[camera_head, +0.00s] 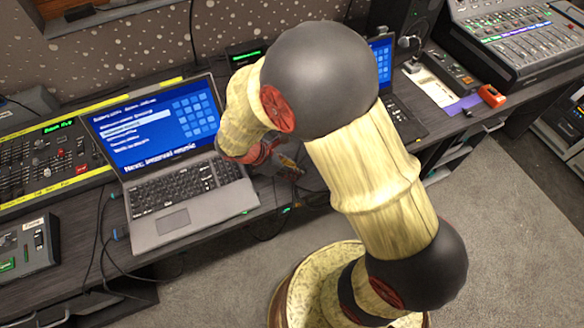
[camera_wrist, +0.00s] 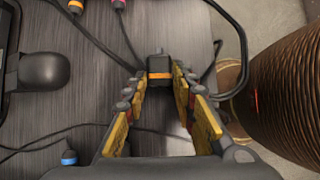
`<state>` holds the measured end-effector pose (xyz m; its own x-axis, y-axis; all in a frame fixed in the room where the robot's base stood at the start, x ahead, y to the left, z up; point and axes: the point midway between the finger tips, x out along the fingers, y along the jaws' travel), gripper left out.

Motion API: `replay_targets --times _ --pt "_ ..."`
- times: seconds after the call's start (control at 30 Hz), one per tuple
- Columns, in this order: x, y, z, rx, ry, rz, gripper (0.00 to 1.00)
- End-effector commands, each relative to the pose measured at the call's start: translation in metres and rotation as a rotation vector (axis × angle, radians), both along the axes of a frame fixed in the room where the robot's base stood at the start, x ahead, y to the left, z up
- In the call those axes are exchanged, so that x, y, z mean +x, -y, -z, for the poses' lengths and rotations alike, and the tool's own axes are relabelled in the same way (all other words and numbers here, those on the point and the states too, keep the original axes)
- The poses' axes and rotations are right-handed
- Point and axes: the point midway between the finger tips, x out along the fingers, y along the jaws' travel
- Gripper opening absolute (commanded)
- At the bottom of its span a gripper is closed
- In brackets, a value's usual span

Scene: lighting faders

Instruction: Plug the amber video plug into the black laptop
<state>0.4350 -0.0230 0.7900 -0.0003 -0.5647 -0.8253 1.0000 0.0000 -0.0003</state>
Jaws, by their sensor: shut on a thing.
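The amber video plug (camera_wrist: 158,72) is a black plug with an amber band, in the wrist view at the far end of my gripper (camera_wrist: 158,85). My gripper is shut on it, with its yellow-padded fingers on either side. In the head view my gripper (camera_head: 288,165) is low over the desk, largely hidden by my arm, right of the grey laptop. The black laptop (camera_head: 405,112) stands open behind my arm, its blue screen (camera_head: 382,52) partly covered. Its ports are not visible. I cannot make out the plug in the head view.
A grey laptop (camera_head: 175,190) stands open on the left.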

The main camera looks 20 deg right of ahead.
Motion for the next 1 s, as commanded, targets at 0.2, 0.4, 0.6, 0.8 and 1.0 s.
replay_targets --times 0.2,0.4,0.6,0.8,1.0 --pt "0.0 0.0 -0.005 0.0 0.0 0.0 0.0" --pt "0.0 0.0 -0.02 0.0 0.0 0.0 0.0" --pt "0.0 0.0 -0.034 0.0 0.0 0.0 0.0" --pt "0.0 0.0 -0.048 0.0 0.0 0.0 0.0" --pt "0.0 0.0 -0.051 0.0 0.0 0.0 0.0"
